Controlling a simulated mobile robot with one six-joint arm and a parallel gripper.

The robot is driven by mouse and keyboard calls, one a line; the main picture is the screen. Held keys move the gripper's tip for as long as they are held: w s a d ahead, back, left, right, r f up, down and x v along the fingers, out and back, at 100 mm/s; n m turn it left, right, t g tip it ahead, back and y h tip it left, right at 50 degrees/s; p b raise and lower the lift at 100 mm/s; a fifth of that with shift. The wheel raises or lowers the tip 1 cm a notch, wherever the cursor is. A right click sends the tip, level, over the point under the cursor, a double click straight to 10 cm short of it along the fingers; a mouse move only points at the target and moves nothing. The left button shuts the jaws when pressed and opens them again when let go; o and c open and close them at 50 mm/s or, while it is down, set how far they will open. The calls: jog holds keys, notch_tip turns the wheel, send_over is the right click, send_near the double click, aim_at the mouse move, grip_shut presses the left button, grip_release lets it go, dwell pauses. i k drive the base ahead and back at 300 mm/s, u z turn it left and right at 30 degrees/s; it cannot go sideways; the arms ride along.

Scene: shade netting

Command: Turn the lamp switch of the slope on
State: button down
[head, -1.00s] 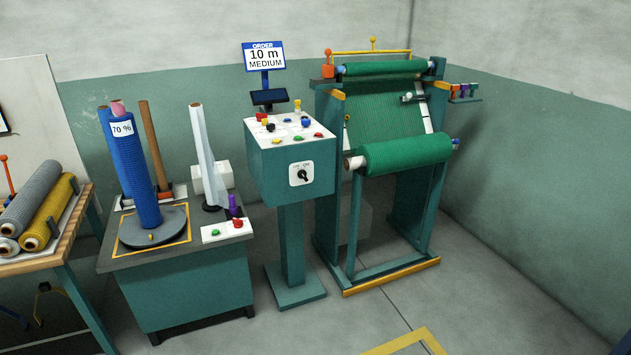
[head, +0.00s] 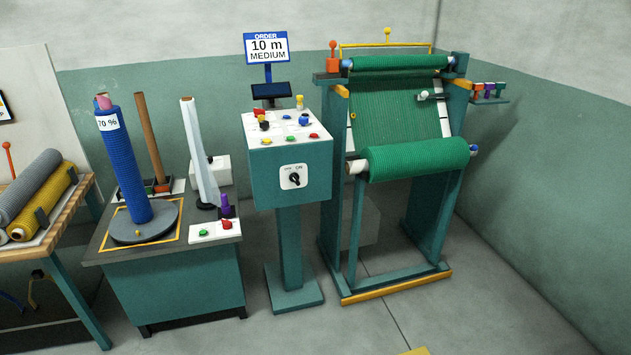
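The slope (head: 397,118) is the tilted face of the teal frame at the right, covered with green netting between an upper and a lower green roll. A black rotary switch (head: 294,179) on a white plate marked OFF and ON sits on the front of the teal control pedestal (head: 262,180), left of the slope. The knob's exact direction is too small to tell. No lamp label is readable, and I cannot tell whether the slope is lit. My gripper is not in view.
Buttons and knobs cover the pedestal's white top panel (head: 285,130). An order sign (head: 266,47) reads 10 m MEDIUM. A bench with a blue roll (head: 125,170) stands left of the pedestal. A table with grey and yellow rolls (head: 45,203) is further left.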

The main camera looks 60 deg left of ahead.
aim_at(294, 176)
jog(key=u, duration=0.1)
jog(key=i, duration=1.2)
jog(key=u, duration=0.65)
jog(key=k, duration=0.2)
jog(key=u, duration=3)
